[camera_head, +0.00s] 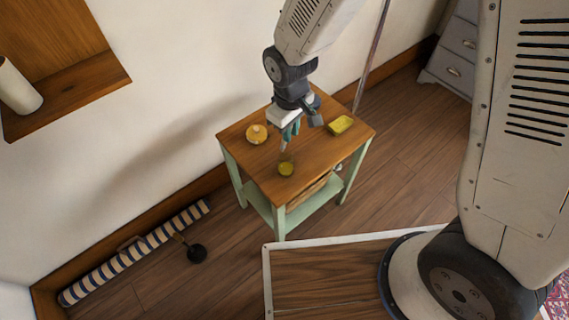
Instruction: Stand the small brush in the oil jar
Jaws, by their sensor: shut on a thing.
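My gripper (290,131), with teal fingers, points down over the small wooden-topped table. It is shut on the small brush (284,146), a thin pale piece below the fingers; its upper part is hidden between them. I cannot tell whether the brush tip is inside the jar.
The table (310,180) has a green frame and a lower shelf. A round orange-yellow item (256,133) stands at its left, a yellow block (340,124) at its right. A striped roll (135,254) and a dark round object (196,253) lie on the floor at left.

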